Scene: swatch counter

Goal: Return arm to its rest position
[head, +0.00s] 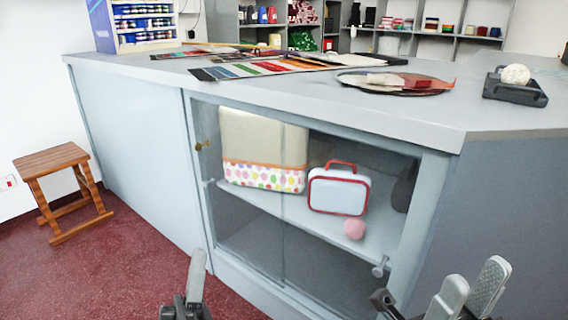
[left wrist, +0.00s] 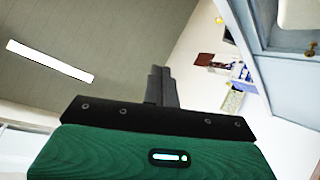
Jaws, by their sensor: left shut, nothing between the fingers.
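My left gripper (head: 196,258) is low in the head view, in front of the counter's base and over the red floor. Its fingers are together with nothing between them. In the left wrist view the left gripper (left wrist: 160,72) shows as dark fingers closed side by side, beyond a green housing. My right gripper (head: 478,272) is at the bottom right of the head view, in front of the counter's end. Its two grey fingers stand apart, and I see nothing between them.
The grey counter (head: 420,118) has a glass-fronted cabinet holding a white case (head: 338,191), a pink ball (head: 354,229) and a dotted-trim box (head: 262,176). A wooden stool (head: 56,170) stands at left. Red floor (head: 110,270) is clear between stool and counter.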

